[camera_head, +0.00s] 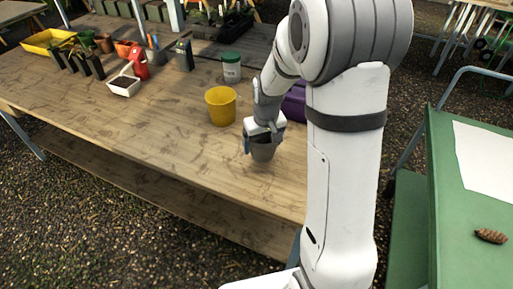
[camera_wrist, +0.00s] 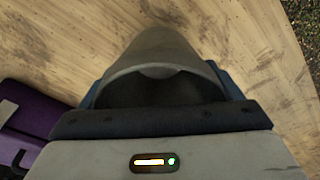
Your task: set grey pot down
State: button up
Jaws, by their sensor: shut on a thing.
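The grey pot (camera_head: 263,152) is held in my gripper (camera_head: 264,138) over the near right part of the wooden table (camera_head: 165,135). In the wrist view the grey pot (camera_wrist: 165,50) shows its rim and dark inside, with the blue fingers of my gripper (camera_wrist: 165,100) at its two sides. The gripper is shut on the pot. The pot looks roughly upright. I cannot tell whether its base touches the wood.
A yellow pot (camera_head: 221,107) stands just left of my gripper. A purple container (camera_head: 294,103) is partly hidden behind my arm. A white tub with a green lid (camera_head: 231,68) stands farther back. The table's front left area is clear.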

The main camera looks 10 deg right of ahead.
jog(key=shift+a+f, duration=0.1)
jog(key=shift+f, duration=2.45)
jog(key=o, duration=0.8)
jog(key=shift+r, duration=0.15)
notch_tip(320, 180, up, 11)
jog(key=s, duration=0.1)
jog(key=shift+m+t, duration=0.6)
jog(key=shift+m, duration=0.3)
jog(key=s+r, duration=0.2)
jog(key=s, duration=0.5)
jog(key=s+r, duration=0.3)
jog(key=s, duration=0.3)
jog(key=s+r, duration=0.2)
jog(key=s, duration=0.5)
jog(key=shift+s+r, duration=0.2)
jog(key=shift+s, duration=0.1)
